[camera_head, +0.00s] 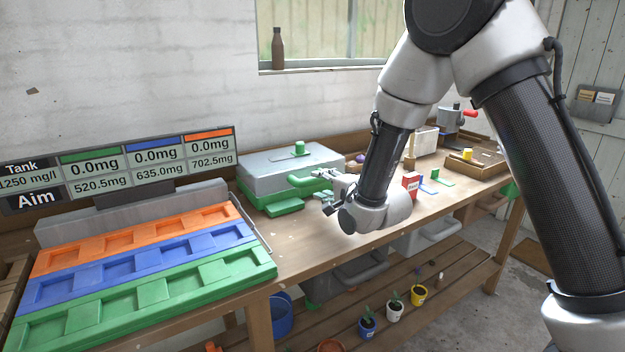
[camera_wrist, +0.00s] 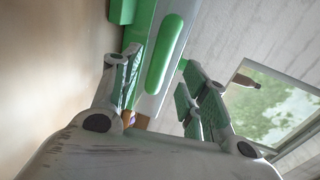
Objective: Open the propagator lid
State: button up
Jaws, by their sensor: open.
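The propagator stands on the bench against the wall, with a grey lid (camera_head: 285,165) and a green base (camera_head: 285,208). The lid looks closed. A green knob (camera_head: 299,148) sits on its top and a rounded green handle (camera_head: 302,181) on its front. My gripper (camera_head: 328,193) is at the front right of the propagator, close to the handle. In the wrist view the handle (camera_wrist: 164,52) shows beyond and between the parted fingers of my gripper (camera_wrist: 160,75). The gripper is open and holds nothing. I cannot tell whether a finger touches the handle.
Left on the bench is a rack with orange, blue and green rows (camera_head: 140,262), below a display board (camera_head: 150,160). Small potted plants (camera_head: 394,309) stand on the lower shelf.

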aim_at(315, 181)
jog(key=x, duration=0.6)
jog(key=shift+w+a+f, duration=0.1)
jog(key=shift+w, duration=0.15)
jog(key=shift+c, duration=0.3)
grip_shut()
